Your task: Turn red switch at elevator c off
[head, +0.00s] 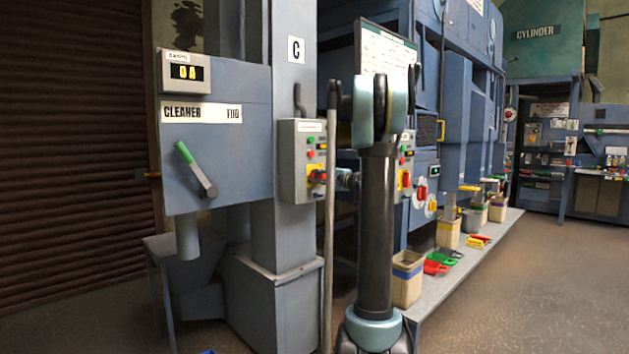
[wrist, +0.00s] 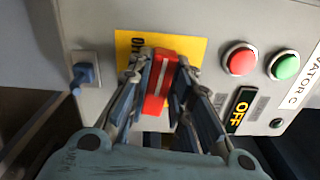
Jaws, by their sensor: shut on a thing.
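The control box (head: 301,165) for elevator C is grey and is mounted on the column under the C sign (head: 296,50). Its red switch (head: 317,176) sits on a yellow plate in the head view. In the wrist view, the red switch (wrist: 161,82) stands between the two fingers of my gripper (wrist: 164,62), on the yellow plate (wrist: 130,46). My gripper is shut on the switch, one finger on each side. In the head view my gripper (head: 343,179) reaches the box from the right, partly hidden by my arm.
Red (wrist: 240,58) and green (wrist: 284,66) buttons sit to the right of the switch in the wrist view, with an OFF sign (wrist: 241,108) below. A lever (head: 196,168) is on the cleaner panel at left. Another control box (head: 404,165) stands to the right.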

